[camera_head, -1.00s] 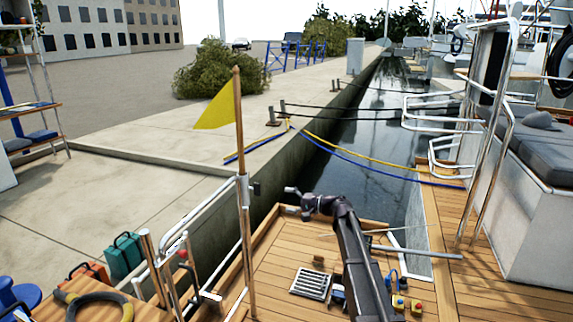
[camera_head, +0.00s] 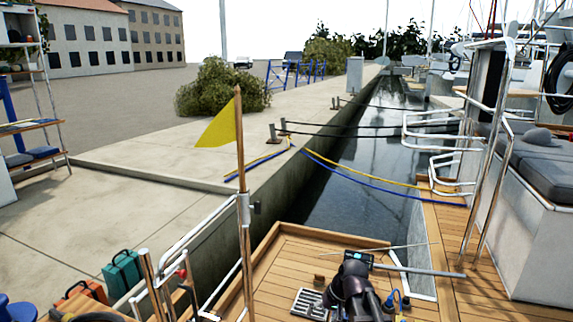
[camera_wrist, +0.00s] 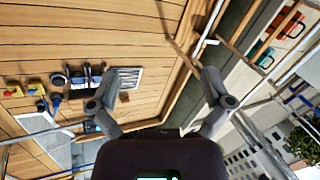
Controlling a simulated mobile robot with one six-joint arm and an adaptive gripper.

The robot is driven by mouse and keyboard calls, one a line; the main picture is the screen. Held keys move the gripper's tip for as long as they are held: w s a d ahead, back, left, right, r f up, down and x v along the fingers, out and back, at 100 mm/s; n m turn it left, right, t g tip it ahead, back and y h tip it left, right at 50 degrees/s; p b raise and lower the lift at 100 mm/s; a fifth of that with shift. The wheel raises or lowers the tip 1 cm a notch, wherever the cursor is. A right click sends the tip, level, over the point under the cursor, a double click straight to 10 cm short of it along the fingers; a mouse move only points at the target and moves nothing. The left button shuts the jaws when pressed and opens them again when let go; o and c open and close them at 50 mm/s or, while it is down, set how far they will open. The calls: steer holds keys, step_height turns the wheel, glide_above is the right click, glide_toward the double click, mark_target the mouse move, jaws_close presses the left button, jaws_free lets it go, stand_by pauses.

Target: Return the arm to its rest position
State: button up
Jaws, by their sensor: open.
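My arm (camera_head: 350,292) is drawn in low over the wooden deck (camera_head: 285,262) at the bottom of the head view. Its dark links are foreshortened, and its fingers cannot be made out there. In the wrist view my gripper (camera_wrist: 158,84) is open, with its two grey fingers wide apart and nothing between them. The planked deck (camera_wrist: 90,30) lies beyond the fingers in that view. My gripper appears clear of the things on the deck.
A yellow flag (camera_head: 218,127) on a pole and metal rails stand left. Cushioned seating (camera_head: 545,165) is at right. Water (camera_head: 350,160) lies beyond the deck edge.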

steer(key=s+d+f+g+h, duration=0.1)
steer(key=s+d+h, duration=0.5)
steer(key=s, duration=0.4)
step_height(320, 180, up, 36)
steer(key=w+y+p, duration=0.1)
steer(key=p, duration=3.5)
steer(key=shift+d+y, duration=0.3)
steer(key=shift+d, duration=0.1)
